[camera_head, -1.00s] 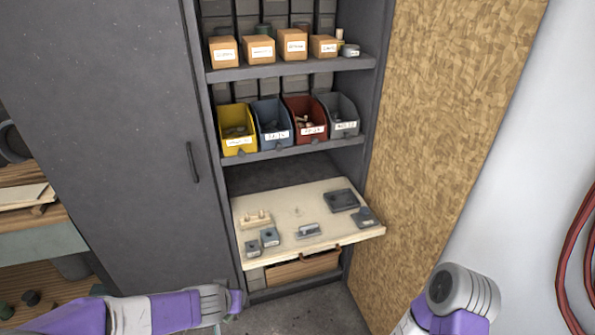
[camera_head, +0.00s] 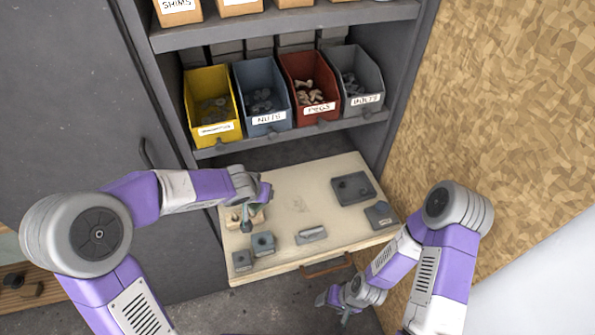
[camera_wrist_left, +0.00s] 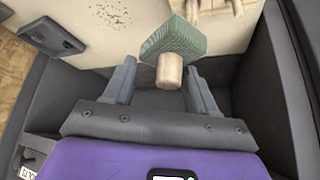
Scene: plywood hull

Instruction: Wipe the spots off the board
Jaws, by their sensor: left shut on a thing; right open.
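The pale board (camera_head: 300,178) juts from the cabinet below the bins. A patch of small dark spots (camera_wrist_left: 112,15) shows on it in the left wrist view, and faintly near its middle in the head view (camera_head: 298,204). My left gripper (camera_head: 250,212) is over the board's left part, shut on a green wiping block with a round wooden knob; the block (camera_wrist_left: 180,38) shows in the left wrist view. Its contact with the board is unclear. My right gripper (camera_head: 340,303) is open and empty, low in front of the board.
On the board are a wooden peg rack (camera_head: 258,218), small grey blocks (camera_head: 263,243), a grey bar piece (camera_head: 311,235), a dark plate (camera_head: 352,188) and a labelled grey block (camera_head: 381,215). Yellow, blue, red and grey bins (camera_head: 308,90) stand above.

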